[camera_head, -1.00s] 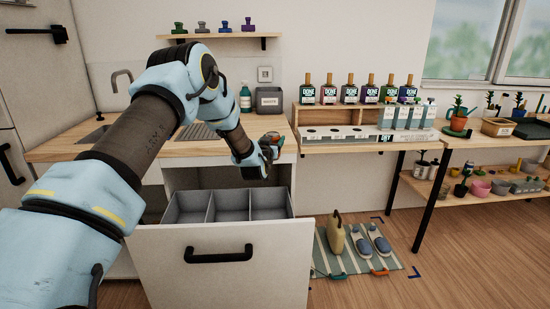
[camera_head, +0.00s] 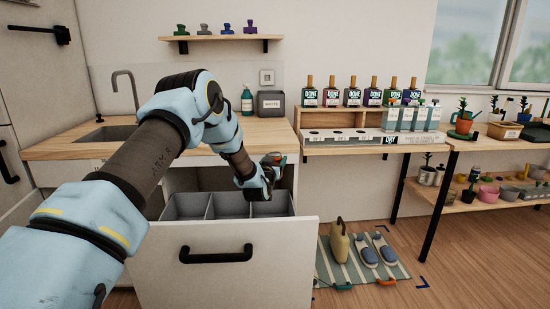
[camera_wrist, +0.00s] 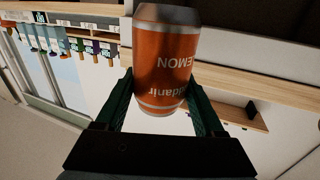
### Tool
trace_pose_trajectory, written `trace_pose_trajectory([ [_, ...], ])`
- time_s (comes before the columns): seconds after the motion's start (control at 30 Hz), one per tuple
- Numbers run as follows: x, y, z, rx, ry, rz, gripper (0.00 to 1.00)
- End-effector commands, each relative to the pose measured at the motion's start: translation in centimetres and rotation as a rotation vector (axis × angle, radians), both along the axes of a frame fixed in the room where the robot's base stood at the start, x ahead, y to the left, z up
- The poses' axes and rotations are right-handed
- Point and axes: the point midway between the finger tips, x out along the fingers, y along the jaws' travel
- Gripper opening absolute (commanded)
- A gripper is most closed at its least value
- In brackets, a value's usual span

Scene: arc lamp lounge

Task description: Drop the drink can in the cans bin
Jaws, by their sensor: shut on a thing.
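My gripper (camera_head: 276,159) is at the back right of the open drawer, by the counter's front edge. In the wrist view it is shut on an orange drink can (camera_wrist: 163,62) with silver ends and "LEMON" lettering, held between two green fingers. In the head view the can is mostly hidden by my wrist. The open drawer (camera_head: 245,250) holds three grey bins side by side: left (camera_head: 184,207), middle (camera_head: 229,206) and right (camera_head: 272,208). My wrist is above and behind the right bin. No bin labels are readable, so I cannot tell which is for cans.
The wooden counter (camera_head: 70,148) with a sink is behind the drawer. A shelf of bottles (camera_head: 332,93) stands to the right, beside a plant table (camera_head: 476,141). A striped mat (camera_head: 340,270) with shoes lies on the floor right of the drawer.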

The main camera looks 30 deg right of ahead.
Motion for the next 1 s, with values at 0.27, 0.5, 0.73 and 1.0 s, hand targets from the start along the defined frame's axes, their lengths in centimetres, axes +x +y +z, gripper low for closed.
trace_pose_trajectory([
  [0.27,0.0,0.0,-2.8,0.0,0.0,0.0,0.18],
  [0.5,0.0,0.0,-2.9,-0.001,-0.001,0.0,0.18],
  [0.73,0.0,0.0,-2.9,0.0,0.0,0.0,0.91],
  [1.0,0.0,0.0,-2.9,0.0,0.0,0.0,1.0],
])
